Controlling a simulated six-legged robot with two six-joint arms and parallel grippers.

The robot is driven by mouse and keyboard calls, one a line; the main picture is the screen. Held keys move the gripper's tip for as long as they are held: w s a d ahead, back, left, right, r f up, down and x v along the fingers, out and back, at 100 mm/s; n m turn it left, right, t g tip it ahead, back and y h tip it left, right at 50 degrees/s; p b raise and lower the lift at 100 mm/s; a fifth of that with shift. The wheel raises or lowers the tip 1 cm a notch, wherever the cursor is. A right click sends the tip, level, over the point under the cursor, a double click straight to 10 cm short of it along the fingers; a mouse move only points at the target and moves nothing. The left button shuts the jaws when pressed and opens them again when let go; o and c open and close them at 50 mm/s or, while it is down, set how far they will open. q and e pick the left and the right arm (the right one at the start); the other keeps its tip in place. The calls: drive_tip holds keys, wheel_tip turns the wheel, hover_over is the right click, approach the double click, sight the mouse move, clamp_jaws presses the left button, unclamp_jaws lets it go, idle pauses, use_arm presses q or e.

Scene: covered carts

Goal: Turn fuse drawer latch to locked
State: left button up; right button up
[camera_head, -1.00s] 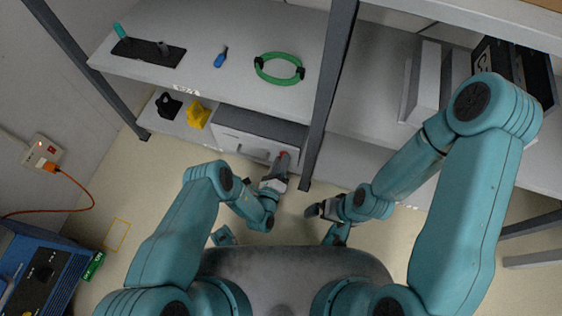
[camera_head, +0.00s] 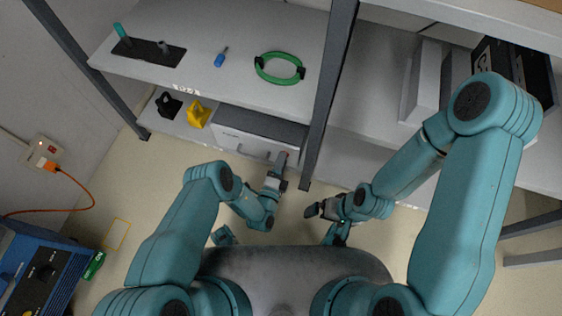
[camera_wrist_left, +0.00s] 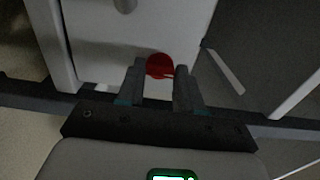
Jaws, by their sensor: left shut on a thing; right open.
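The fuse drawer (camera_head: 255,137) is a grey box on the lower shelf, with a pale front. Its latch is a small red piece (camera_wrist_left: 160,66) on the drawer front in the left wrist view. In the head view the latch is mostly hidden by my left gripper (camera_head: 281,161). In the left wrist view my left gripper (camera_wrist_left: 160,88) has its two fingers on either side of the red latch and is shut on it. My right gripper (camera_head: 314,210) is open and empty over the floor, to the right of the left one.
A dark shelf post (camera_head: 329,95) stands just right of the drawer. A yellow piece (camera_head: 198,114) and a black piece (camera_head: 168,104) sit left of it. A green ring (camera_head: 279,69) and a blue item (camera_head: 220,57) lie on the shelf above.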

use_arm(q)
drive_tip(key=shift+w+r, duration=0.1)
idle(0.3)
drive_tip(key=o, duration=1)
drive_tip(key=shift+o, duration=0.2)
drive_tip(key=shift+a, duration=0.1)
use_arm(e)
drive_tip(key=shift+s, duration=0.1)
